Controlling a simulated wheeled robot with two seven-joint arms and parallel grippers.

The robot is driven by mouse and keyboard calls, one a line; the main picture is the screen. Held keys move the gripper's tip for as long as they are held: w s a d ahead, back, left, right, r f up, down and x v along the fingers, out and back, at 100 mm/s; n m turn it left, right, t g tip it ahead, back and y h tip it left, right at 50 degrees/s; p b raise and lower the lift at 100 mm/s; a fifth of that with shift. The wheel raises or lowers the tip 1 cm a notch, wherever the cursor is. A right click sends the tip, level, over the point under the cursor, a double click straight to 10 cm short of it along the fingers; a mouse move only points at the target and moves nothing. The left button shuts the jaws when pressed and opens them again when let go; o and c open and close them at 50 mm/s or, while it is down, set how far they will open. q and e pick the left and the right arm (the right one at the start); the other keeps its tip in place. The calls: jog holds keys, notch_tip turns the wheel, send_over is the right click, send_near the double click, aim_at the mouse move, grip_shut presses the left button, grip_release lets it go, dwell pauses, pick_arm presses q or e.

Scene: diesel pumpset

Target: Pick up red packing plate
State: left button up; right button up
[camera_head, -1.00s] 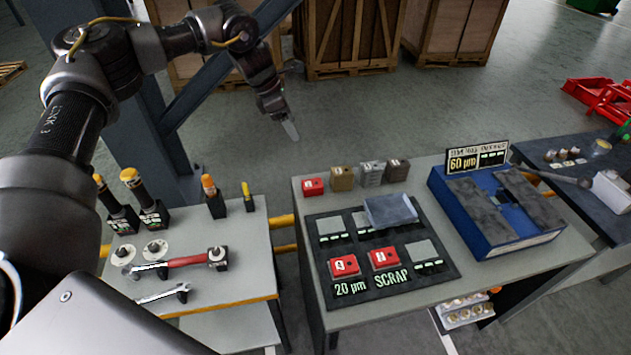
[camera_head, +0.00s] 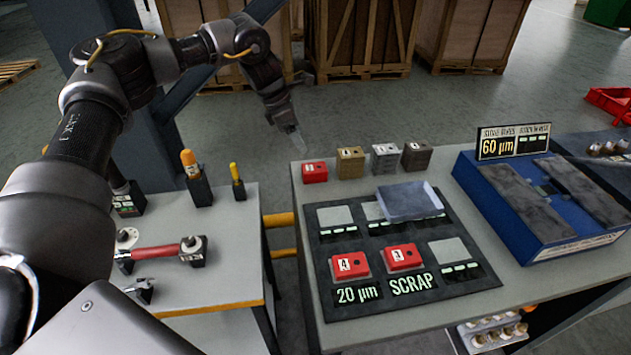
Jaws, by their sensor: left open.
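A small red block (camera_head: 315,172) stands at the left end of a row at the table's back edge. Two red plates lie on the dark board: one marked 4 (camera_head: 349,265) at the left, and one marked 3 (camera_head: 402,257) to its right above the word SCRAP. My left gripper (camera_head: 297,125) is open and empty, beyond the table's back left corner. In the picture it is just above the red block and touches nothing. My right gripper is not in view.
Tan, light grey and dark grey blocks (camera_head: 385,157) stand beside the red block. A grey-blue tray (camera_head: 408,201) covers part of the dark board (camera_head: 330,297). A blue case (camera_head: 540,210) is at the right. A side table (camera_head: 228,230) holds a red-handled tool (camera_head: 155,252).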

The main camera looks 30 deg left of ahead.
pick_arm(q)
jog(key=p, duration=0.1)
send_near(315, 167)
jog(key=shift+x, duration=1.1)
jog(key=shift+w+d+f, duration=0.15)
jog(key=shift+d+f, duration=0.1)
jog(key=shift+f, duration=0.4)
jog(key=p+x, duration=0.1)
jog(key=x, duration=0.2)
jog(key=shift+f+p, duration=0.35)
jog(key=shift+w+d+f, duration=0.1)
jog(key=shift+d+f, duration=0.1)
jog(key=shift+f, duration=0.3)
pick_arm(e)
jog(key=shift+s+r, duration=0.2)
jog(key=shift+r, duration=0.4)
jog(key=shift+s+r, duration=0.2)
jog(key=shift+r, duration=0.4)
pick_arm(q)
jog(key=shift+c, duration=0.9)
jog(key=c, duration=1.2)
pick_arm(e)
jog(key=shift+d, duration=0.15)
